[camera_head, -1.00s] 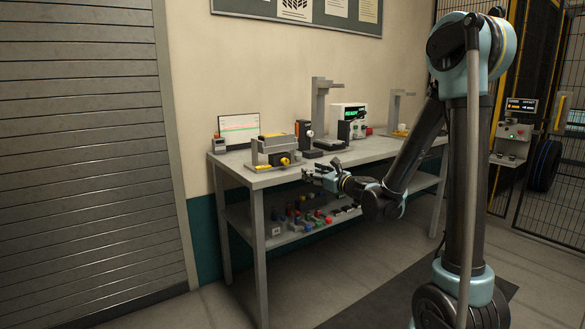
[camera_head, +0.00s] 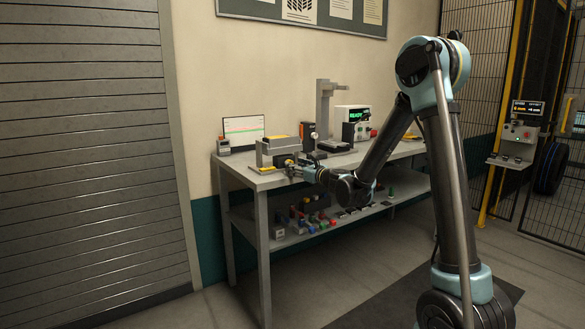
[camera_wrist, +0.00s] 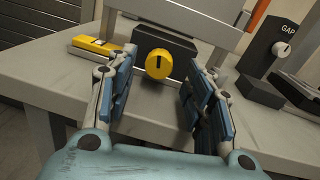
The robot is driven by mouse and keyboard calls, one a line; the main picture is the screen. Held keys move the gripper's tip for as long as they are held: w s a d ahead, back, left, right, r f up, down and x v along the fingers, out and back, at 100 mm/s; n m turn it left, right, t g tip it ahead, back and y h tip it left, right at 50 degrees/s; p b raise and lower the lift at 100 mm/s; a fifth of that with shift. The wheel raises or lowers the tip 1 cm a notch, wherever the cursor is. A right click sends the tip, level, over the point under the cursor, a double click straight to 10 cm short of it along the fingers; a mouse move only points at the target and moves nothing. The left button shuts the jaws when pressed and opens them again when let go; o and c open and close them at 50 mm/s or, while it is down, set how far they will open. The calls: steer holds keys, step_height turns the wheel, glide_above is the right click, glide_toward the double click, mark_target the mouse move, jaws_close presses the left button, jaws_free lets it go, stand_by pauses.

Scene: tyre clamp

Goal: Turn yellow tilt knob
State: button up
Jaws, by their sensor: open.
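The yellow tilt knob (camera_wrist: 159,64) is round with a dark slot mark and sits on the front of a black block (camera_wrist: 166,44) on a grey fixture. In the wrist view my gripper (camera_wrist: 160,80) is open, with one blue-padded finger on each side of the knob's line and clear space between them. The knob lies just beyond the fingertips, roughly centred, and I see no contact. In the head view my gripper (camera_head: 297,168) is at the front of the fixture (camera_head: 279,148), and the knob is largely hidden there.
A yellow-topped tool (camera_wrist: 97,46) lies left of the knob on the grey bench (camera_wrist: 50,85). A black box marked GAP (camera_wrist: 282,47) with a grey knob stands at the right. In the head view a monitor (camera_head: 244,129) stands behind, and a lower shelf (camera_head: 270,240) holds several small parts.

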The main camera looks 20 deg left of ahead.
steer(key=shift+x, duration=1.55)
steer(key=c, duration=1.1)
steer(key=shift+n, duration=1.5)
steer(key=o, duration=1.1)
steer(key=v, duration=1.2)
